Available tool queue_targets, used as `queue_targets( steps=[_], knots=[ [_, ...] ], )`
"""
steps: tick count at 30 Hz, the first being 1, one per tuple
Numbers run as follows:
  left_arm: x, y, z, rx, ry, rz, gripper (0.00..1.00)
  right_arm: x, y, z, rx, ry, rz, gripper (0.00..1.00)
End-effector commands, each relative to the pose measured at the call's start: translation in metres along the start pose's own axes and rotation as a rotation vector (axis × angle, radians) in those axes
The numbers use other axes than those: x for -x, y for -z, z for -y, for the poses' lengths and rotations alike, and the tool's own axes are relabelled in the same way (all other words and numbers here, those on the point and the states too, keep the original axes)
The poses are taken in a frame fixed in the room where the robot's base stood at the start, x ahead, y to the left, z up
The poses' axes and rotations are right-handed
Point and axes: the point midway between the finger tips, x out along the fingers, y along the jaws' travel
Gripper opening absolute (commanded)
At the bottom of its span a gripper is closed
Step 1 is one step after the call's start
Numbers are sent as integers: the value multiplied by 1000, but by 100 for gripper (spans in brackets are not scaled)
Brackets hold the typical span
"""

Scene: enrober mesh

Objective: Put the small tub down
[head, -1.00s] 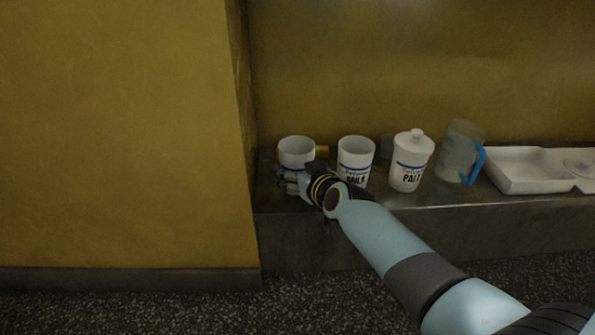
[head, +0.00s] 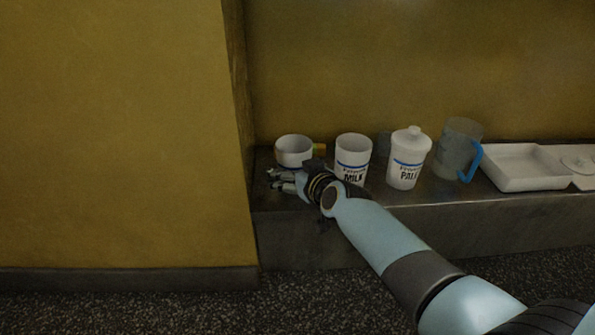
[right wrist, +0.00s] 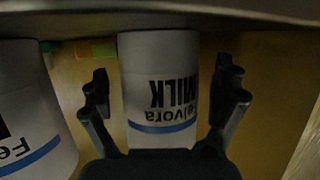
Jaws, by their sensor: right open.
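The small tub (head: 294,149) is white and open-topped, and stands upright on the metal ledge at its left end. In the right wrist view the small tub (right wrist: 160,85) appears upside down, with a MILK label and a blue band. My right gripper (head: 283,180) is in front of it in the head view and hides its lower part. In the right wrist view my right gripper (right wrist: 165,98) is open, with a finger on each side of the tub and visible gaps between. My left gripper is not in view.
On the ledge (head: 400,203), a taller MILK tub (head: 353,149) stands close to the right of the small tub, then a lidded tub (head: 406,160), a clear jug with blue handle (head: 459,150) and a white tray (head: 520,180). A yellow wall (head: 120,130) stands left.

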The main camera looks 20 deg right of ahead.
Motion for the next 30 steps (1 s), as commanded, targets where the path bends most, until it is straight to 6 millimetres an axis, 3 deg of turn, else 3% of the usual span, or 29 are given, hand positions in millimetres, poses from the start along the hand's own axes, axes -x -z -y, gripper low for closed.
queue_targets(
  steps=[4,7,14,21,30],
  knots=[
    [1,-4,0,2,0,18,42,1,2,0,0,0,-1,96],
    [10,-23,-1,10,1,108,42,9,4,0,0,0,0,96],
    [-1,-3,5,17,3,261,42,56,7,0,1,0,-2,96],
    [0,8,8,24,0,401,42,102,5,0,0,0,-1,96],
    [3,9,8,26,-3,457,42,121,3,0,0,0,0,96]
  ],
)
